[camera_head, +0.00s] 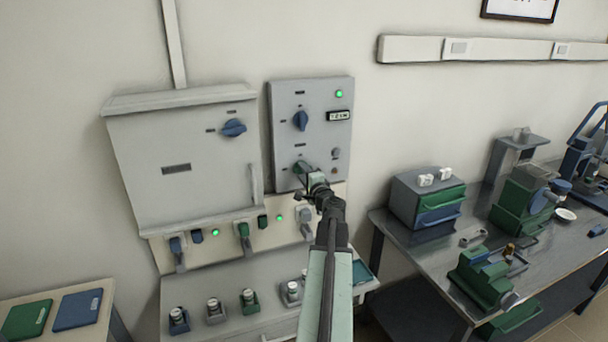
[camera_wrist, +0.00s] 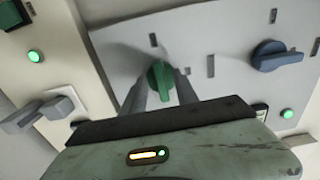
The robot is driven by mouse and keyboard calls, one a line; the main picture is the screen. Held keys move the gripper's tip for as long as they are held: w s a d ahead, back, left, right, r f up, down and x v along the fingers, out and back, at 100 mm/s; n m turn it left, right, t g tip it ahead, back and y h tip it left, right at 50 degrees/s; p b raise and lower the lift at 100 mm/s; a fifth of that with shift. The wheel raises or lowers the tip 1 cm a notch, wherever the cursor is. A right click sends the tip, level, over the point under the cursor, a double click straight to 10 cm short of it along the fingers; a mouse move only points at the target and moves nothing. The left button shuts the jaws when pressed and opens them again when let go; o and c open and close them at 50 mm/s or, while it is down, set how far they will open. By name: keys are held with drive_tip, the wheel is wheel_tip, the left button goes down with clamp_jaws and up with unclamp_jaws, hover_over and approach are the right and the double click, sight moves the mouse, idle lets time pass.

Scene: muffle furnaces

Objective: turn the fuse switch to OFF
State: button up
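A grey control panel (camera_head: 327,165) on the wall carries a blue rotary knob (camera_head: 300,121) above and a green rotary knob (camera_head: 299,167) below. No label naming the fuse switch is legible. In the wrist view the green knob (camera_wrist: 160,80) stands nearly upright in the picture, and the blue knob (camera_wrist: 277,56) lies to its right, turned sideways. My gripper (camera_head: 308,172) is at the green knob in the head view. In the wrist view the fingers of my gripper (camera_wrist: 161,90) straddle the green knob, apart, one on each side; contact is not clear.
Left of the panel is a grey cabinet (camera_head: 178,165) with another blue knob (camera_head: 234,128). Below are lever switches, including a green one (camera_head: 243,236), with green lamps. A grey lever switch (camera_wrist: 50,112) sits near my gripper. A workbench (camera_head: 545,265) with equipment stands right.

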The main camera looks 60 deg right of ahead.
drive_tip(key=v, duration=0.7)
drive_tip(key=shift+s+a, duration=0.25)
drive_tip(key=shift+s, duration=0.05)
idle(0.3)
